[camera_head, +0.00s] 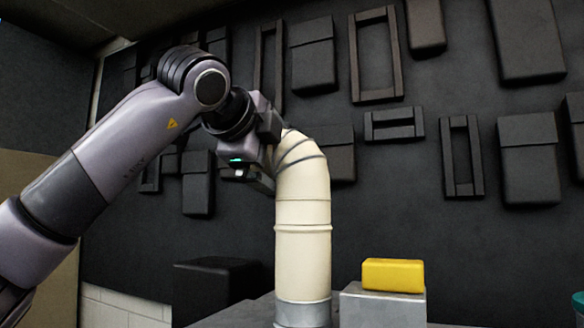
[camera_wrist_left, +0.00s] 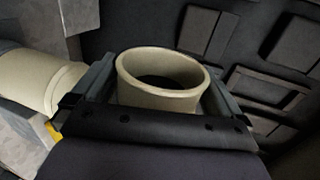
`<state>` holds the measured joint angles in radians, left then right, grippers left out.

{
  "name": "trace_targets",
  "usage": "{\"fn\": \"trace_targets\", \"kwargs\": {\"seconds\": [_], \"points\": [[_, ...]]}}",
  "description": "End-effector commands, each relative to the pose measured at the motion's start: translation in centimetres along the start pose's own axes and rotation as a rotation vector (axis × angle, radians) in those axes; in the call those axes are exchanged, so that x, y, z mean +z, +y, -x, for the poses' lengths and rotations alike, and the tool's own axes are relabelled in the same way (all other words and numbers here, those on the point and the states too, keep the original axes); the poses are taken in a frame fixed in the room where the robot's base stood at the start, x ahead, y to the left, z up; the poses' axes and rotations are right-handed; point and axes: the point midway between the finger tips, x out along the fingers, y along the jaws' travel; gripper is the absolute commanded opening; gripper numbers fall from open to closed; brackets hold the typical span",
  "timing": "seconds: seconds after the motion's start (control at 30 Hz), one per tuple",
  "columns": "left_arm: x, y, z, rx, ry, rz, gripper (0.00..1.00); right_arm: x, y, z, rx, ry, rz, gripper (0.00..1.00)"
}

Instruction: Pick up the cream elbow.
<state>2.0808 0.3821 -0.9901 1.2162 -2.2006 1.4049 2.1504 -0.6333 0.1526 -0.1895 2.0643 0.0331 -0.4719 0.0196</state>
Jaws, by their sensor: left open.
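The cream elbow (camera_head: 302,172) forms the curved top of an upright cream pipe (camera_head: 302,250) in the head view, its upper end bending left toward my gripper. My left gripper (camera_head: 268,150) is at that upper end, with its jaws open. In the left wrist view a round cream open end (camera_wrist_left: 162,100) lies between the two spread fingers of my left gripper (camera_wrist_left: 155,95). Whether the fingers touch it I cannot tell. Another cream pipe section (camera_wrist_left: 35,82) shows at the left; its join to the open end is hidden. My right gripper is not in view.
A yellow block (camera_head: 392,275) sits on a grey block (camera_head: 382,308) right of the pipe. A black box (camera_head: 217,287) stands left of it. Dark panels and frames (camera_head: 376,55) cover the wall behind. A teal object (camera_head: 578,304) is at the right edge.

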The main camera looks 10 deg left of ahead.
Motion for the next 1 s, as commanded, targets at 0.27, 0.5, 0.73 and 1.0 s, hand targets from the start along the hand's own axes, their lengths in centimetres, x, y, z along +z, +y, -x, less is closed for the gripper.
{"fn": "trace_targets", "kwargs": {"seconds": [0.27, 0.5, 0.73, 1.0], "points": [[0.0, 0.0, 0.0, 0.0, 0.0, 0.0, 0.71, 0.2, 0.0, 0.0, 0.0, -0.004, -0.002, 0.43], [0.0, 0.0, 0.0, -0.001, 0.001, 0.0, 0.49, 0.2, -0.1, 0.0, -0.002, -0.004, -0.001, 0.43], [0.0, -0.5, 0.2, -0.001, 0.001, 0.001, 0.49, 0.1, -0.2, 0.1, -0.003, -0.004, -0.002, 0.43], [-0.1, -3.6, 1.0, -0.003, 0.002, 0.001, 0.49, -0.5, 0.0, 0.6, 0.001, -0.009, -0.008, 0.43]]}}
